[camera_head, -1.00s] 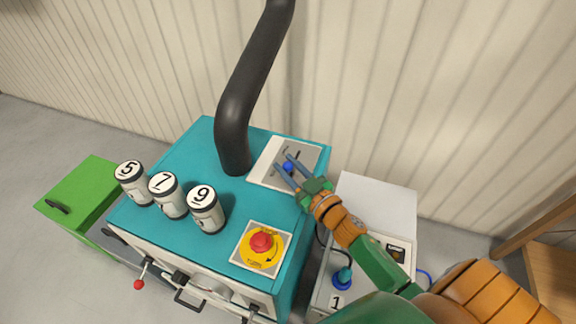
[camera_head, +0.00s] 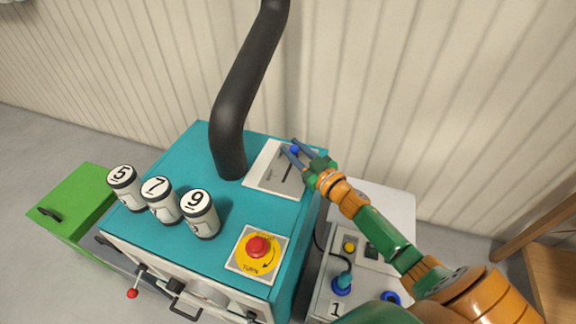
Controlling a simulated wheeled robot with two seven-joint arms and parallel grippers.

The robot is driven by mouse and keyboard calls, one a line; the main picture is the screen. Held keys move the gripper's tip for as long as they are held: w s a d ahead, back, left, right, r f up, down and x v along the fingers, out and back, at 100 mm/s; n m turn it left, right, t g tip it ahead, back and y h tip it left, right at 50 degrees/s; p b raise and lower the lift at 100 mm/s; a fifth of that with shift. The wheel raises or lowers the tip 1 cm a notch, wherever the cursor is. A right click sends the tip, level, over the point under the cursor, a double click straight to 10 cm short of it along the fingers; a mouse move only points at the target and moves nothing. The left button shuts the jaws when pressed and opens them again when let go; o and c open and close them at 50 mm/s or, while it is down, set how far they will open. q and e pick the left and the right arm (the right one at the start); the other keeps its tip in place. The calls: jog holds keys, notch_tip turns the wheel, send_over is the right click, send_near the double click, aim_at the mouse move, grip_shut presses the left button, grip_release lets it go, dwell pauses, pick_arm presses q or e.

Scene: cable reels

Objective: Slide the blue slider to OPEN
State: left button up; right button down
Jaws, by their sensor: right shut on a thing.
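The blue slider (camera_head: 295,149) is a small blue knob on a pale panel (camera_head: 264,176) on top of the teal cabinet (camera_head: 185,150). It sits at the far, upper end of a dark slot (camera_head: 287,172) that runs back toward the near side of the panel. My right gripper (camera_head: 289,146) comes in from the right, with its two fingers on either side of the knob, and is shut on it. The lettering on the panel is too small to read, so I cannot tell which end is OPEN. My left gripper is not in view.
A thick black pipe (camera_head: 233,115) rises left of the panel. Three numbered canisters (camera_head: 163,203) stand further left. A red button on a yellow plate (camera_head: 258,247) is at the near right. A white box (camera_head: 372,220) stands right of the cabinet; a wall is behind.

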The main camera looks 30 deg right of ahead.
jog(key=shift+w+d, duration=0.25)
jog(key=shift+d, duration=0.05)
jog(key=shift+r, duration=0.15)
jog(key=c, duration=0.6)
grip_release()
jog(key=shift+w, duration=0.1)
jog(key=shift+c, duration=0.2)
jog(key=shift+o, duration=0.3)
jog(key=shift+w+d+f, duration=0.1)
jog(key=shift+f, duration=0.1)
jog(key=s, duration=0.2)
jog(key=s+p, duration=0.1)
jog(key=s, duration=0.1)
jog(key=s+d, duration=0.1)
jog(key=s, duration=0.2)
jog(key=shift+s, duration=0.1)
